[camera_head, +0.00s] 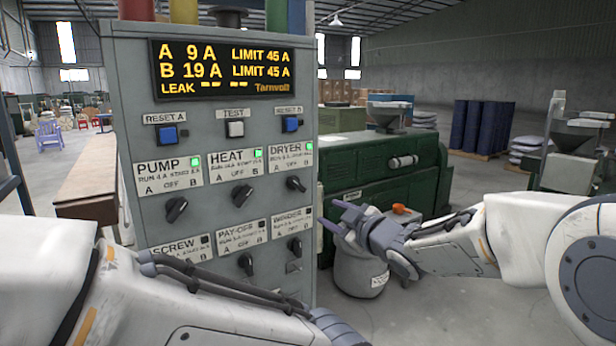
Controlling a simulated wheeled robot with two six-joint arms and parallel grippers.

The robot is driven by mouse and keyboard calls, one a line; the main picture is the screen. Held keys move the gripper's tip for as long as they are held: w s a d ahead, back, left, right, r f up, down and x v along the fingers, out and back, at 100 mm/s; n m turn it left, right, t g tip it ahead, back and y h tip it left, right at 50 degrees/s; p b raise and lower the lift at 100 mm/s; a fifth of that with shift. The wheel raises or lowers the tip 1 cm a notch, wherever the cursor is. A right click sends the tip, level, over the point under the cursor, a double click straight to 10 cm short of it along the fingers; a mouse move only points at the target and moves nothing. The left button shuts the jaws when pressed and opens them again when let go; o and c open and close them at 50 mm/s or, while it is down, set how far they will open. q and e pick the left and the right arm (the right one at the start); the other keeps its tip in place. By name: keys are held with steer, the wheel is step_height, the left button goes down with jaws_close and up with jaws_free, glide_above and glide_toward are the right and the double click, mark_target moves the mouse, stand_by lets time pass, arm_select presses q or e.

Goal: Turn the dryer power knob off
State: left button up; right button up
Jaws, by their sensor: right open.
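The dryer knob (296,183) is a black rotary knob at the right of the upper knob row on the grey control panel (220,120). It sits tilted, not upright, under the DRYER label (290,160) marked A, OFF, B. The green lamp (309,147) on that label is lit. My right gripper (334,215) is open and empty, to the right of the panel and lower than the dryer knob, apart from it. My left arm crosses the lower left in front of the panel; its gripper fingers are out of the picture.
The pump knob (176,209) and heat knob (242,195) are also tilted, with lit green lamps. The pay-off knob (246,263) and winder knob (295,247) are below. The display (222,70) reads A 9 A, B 19 A. A green machine (345,170) stands behind.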

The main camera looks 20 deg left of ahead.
mark_target(299, 186)
steer(key=w+a+r+p, duration=0.1)
steer(key=w+a, duration=0.1)
steer(key=a, duration=0.1)
steer(key=w+a+r+n+y+p, duration=0.1)
steer(key=w+a+p, duration=0.1)
steer(key=w+a+r+n+y+p, duration=0.1)
steer(key=w+a, duration=0.1)
steer(key=a, duration=0.1)
steer(key=shift+w+a+p, duration=0.15)
steer(key=shift+a+p, duration=0.15)
steer(key=shift+p, duration=0.05)
steer(key=shift+x, duration=0.8)
steer(key=shift+f, duration=0.15)
jaws_close()
